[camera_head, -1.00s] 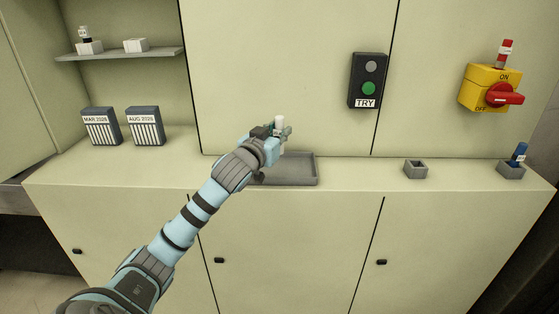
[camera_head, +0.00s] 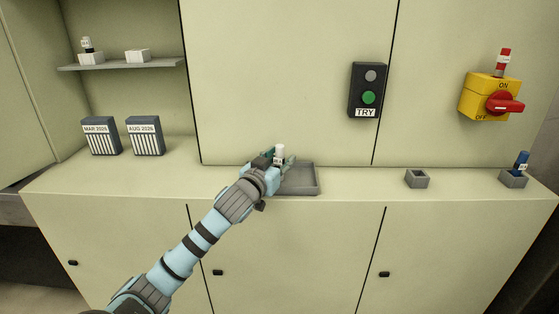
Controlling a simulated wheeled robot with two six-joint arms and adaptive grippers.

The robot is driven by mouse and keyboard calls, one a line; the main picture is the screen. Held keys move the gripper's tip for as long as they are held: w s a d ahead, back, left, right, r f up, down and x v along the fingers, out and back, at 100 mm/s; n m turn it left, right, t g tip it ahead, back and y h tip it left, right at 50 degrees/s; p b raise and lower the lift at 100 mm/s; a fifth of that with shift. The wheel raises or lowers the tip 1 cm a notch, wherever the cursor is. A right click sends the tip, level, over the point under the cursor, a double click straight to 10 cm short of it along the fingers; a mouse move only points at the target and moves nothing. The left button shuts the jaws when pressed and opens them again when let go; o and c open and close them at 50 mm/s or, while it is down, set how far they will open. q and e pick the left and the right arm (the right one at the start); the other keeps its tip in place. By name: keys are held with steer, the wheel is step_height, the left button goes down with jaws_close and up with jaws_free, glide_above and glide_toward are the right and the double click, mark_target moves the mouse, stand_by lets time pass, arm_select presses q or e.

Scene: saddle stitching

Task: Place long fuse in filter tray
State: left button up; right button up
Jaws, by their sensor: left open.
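The grey shallow filter tray (camera_head: 306,184) lies on the counter in the middle, its left part hidden behind my left arm. My left gripper (camera_head: 281,160) is open at the tray's left part. A white fuse (camera_head: 280,151) stands upright between its fingers, with its top showing. Its lower end is hidden by the gripper, so I cannot tell whether it touches the tray floor. My right gripper is not in view.
Two dated filters (camera_head: 101,136) stand at the left. A shelf (camera_head: 120,65) above holds a small fuse and white blocks. An empty grey socket (camera_head: 417,178) and one with a blue fuse (camera_head: 521,163) are at right. A yellow switch (camera_head: 488,97) and TRY panel (camera_head: 368,90) are on the wall.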

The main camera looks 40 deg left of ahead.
arm_select(q)
steer(key=shift+r, duration=0.1)
steer(key=p+v, duration=0.2)
steer(key=v, duration=1)
steer(key=shift+a, duration=0.1)
